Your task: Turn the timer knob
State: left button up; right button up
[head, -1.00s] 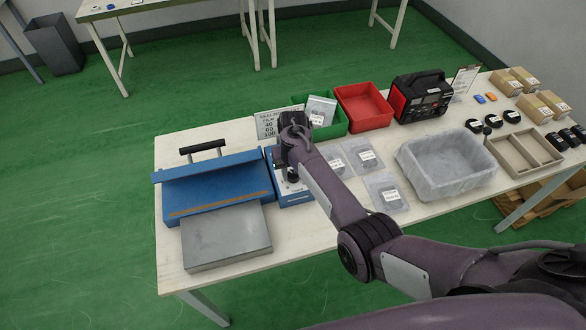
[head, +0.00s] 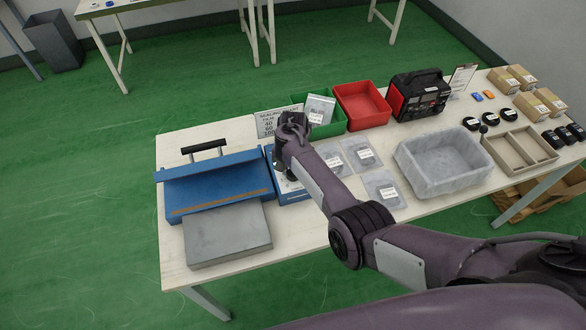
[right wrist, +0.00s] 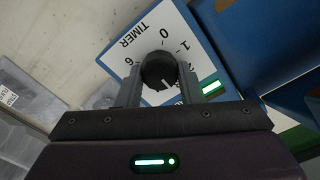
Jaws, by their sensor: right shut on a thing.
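The timer knob (right wrist: 159,71) is black and round with a pale pointer line. It sits on a white dial plate (right wrist: 181,30) marked TIMER with numbers around it, in the right wrist view. My right gripper (right wrist: 157,80) is shut on the knob, one finger on each side. In the head view my right gripper (head: 290,165) is over the control box of the blue sealer (head: 215,187), and the arm hides the knob there. My left gripper is not in view.
A sign (head: 268,123) stands behind my right gripper, beside a green bin (head: 327,128) and a red bin (head: 362,106). Clear bags (head: 384,190) and a lined grey tub (head: 445,163) lie to the right. A grey plate (head: 228,236) fronts the sealer.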

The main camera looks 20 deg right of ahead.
dwell(0.3)
jog(key=o, duration=1)
jog(key=shift+r, duration=0.1)
notch_tip(320, 180, up, 8)
jog(key=shift+f, duration=0.2)
